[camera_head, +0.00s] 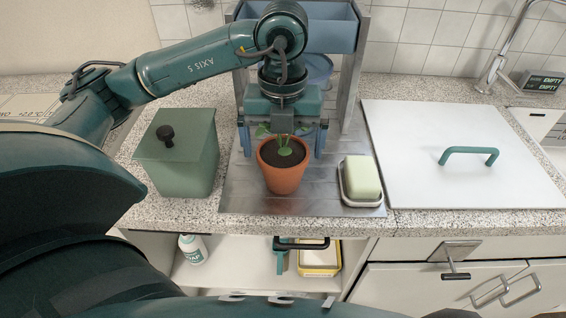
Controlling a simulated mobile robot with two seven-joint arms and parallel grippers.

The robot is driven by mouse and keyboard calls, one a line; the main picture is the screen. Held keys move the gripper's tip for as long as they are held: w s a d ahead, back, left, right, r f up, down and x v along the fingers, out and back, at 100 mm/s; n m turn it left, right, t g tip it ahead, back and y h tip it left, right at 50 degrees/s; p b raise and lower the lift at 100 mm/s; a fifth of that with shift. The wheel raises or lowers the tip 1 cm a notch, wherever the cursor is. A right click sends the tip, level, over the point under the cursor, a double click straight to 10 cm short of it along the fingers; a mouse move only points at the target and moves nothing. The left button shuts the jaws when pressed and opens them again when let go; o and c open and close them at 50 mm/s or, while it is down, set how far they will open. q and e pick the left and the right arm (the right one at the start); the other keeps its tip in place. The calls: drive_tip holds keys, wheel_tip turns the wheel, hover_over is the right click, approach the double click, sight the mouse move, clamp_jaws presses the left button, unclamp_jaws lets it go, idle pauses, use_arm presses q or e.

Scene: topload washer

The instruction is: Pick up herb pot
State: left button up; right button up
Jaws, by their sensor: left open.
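The herb pot (284,178) is a terracotta pot with dark soil and a small green plant. It stands upright on a metal sheet on the counter, in the middle of the view. My left gripper (283,142) comes down from above, just behind and over the pot. Its fingers are spread wide, one to each side of the plant, and it is open and empty. I cannot tell whether the fingers touch the pot's rim. My right gripper does not show.
A green lidded canister (190,170) stands left of the pot. A soap bar (362,178) on a dish sits to the right. A blue-grey rack (350,75) rises behind. A white lid with a green handle (415,180) covers the right counter. An open shelf (240,275) lies below.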

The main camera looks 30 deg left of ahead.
use_arm(q)
wheel_tip(320, 180, down, 2)
drive_tip(key=shift+f, duration=0.1)
drive_tip(key=shift+r, duration=0.2)
drive_tip(key=c, duration=1.4)
